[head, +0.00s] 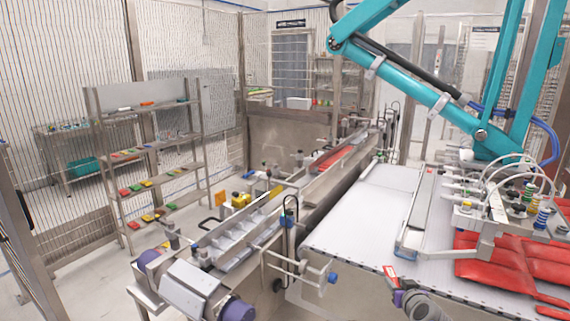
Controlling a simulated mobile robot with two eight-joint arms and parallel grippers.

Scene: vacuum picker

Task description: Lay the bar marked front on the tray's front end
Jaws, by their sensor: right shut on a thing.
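My right gripper (396,286) is at the bottom right of centre, in front of the white conveyor belt's near edge. It is shut on a small piece with a red and white mark (390,271). The piece is mostly hidden by the jaws, and its lettering is too small to read. A long, narrow metal frame (409,231), which looks like the tray, lies lengthwise on the belt beyond the gripper. Its near end is apart from the held piece in the picture. My left gripper is not in view.
Red pouches (495,262) lie on the white belt (350,226) at right, under a teal picker arm (410,85) and its suction head (490,215). A metal channel (240,235) runs along the left. A shelf rack (150,151) stands farther left. The belt's left part is clear.

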